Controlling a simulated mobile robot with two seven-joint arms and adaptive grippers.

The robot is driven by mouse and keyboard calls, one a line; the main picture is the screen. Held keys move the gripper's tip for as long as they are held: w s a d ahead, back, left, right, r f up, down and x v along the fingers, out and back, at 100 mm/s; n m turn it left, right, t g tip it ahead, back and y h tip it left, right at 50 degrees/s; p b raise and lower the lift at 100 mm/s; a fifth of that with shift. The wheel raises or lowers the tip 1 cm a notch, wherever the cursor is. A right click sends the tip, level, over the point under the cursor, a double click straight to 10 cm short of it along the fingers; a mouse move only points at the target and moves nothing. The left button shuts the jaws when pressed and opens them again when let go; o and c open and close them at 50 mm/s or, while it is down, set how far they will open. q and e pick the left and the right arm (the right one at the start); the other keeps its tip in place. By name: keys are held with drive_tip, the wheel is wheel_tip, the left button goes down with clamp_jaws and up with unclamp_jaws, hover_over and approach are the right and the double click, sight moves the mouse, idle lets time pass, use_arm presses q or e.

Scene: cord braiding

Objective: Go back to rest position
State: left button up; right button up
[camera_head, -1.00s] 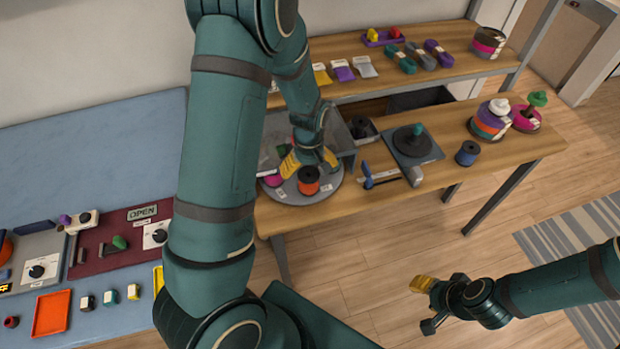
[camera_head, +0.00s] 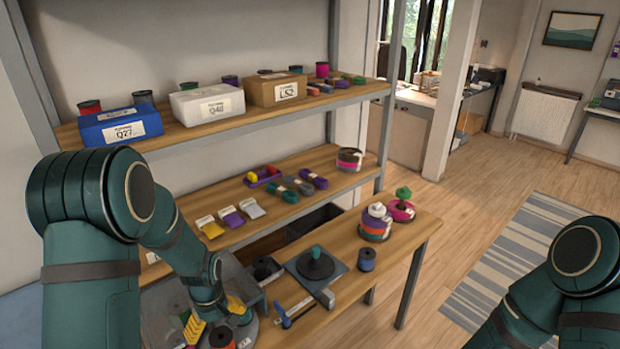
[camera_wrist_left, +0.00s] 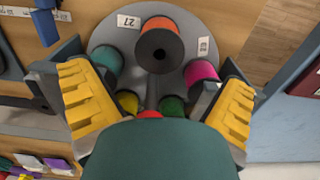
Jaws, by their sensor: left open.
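My left gripper (camera_head: 214,318) is at the lower left of the head view, over the round grey turntable. A teal spool (camera_wrist_left: 108,60) and a magenta spool (camera_wrist_left: 200,72) stand near the fingers. My right arm is at the lower right; its gripper is out of frame.
The workbench (camera_head: 385,262) holds a dark disc on a plate (camera_head: 315,265), a blue spool (camera_head: 367,260) and stacked coloured rolls (camera_head: 375,225). Shelves behind hold labelled boxes (camera_head: 207,103) and cords (camera_head: 282,190). Open floor with a striped rug (camera_head: 505,258) lies right.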

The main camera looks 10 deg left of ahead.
use_arm(q)
drive_tip(key=s+d+f+m+t+h+b, duration=0.1)
drive_tip(key=s+d+f+m+h+b, duration=0.1)
drive_tip(key=s+d+f+m, duration=0.2)
drive_tip(key=s+d+f+m+t+h+b, duration=0.1)
drive_tip(key=s+d+f+m+h+b, duration=0.1)
drive_tip(key=s+d+f, duration=0.4)
drive_tip(key=d+f+m, duration=0.1)
drive_tip(key=d+f, duration=0.1)
drive_tip(key=d, duration=0.2)
drive_tip(key=d+f+m+b, duration=0.1)
drive_tip(key=d+f, duration=0.1)
drive_tip(key=d, duration=0.3)
drive_tip(key=shift+s+d+f, duration=0.15)
drive_tip(key=shift+s+f, duration=0.1)
drive_tip(key=shift+s, duration=0.05)
